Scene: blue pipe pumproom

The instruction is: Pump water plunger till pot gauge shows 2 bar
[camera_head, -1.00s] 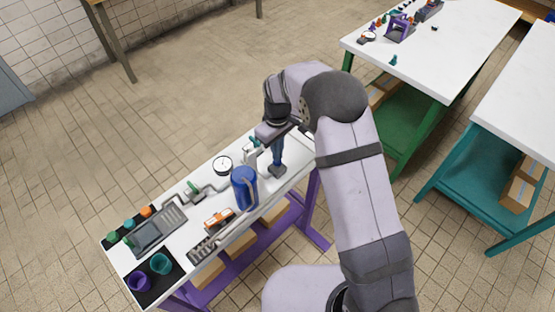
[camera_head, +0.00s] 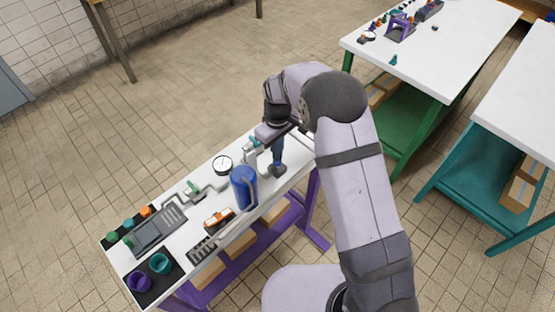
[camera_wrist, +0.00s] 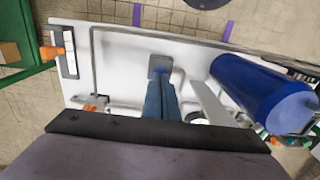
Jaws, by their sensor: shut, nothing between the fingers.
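A slim blue upright pump (camera_head: 277,154) with a dark grey foot stands near the right end of the white bench. It also shows in the wrist view (camera_wrist: 160,100), below a dark bar that hides its top. My gripper (camera_head: 277,134) is shut and empty, right over the top of the pump. I cannot tell whether it touches the plunger, which is mostly hidden. A blue tank (camera_head: 243,190) stands left of the pump and shows at the right in the wrist view (camera_wrist: 258,92). A round white gauge (camera_head: 222,164) is behind the tank; its reading is too small to tell.
The white bench (camera_head: 186,225) also holds grey pipes, an orange-and-dark item (camera_head: 218,217) and a grey tray (camera_head: 157,231). Purple (camera_head: 139,282) and teal (camera_head: 161,264) cups stand at its near left end. Other benches (camera_head: 440,55) stand to the right, with floor between.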

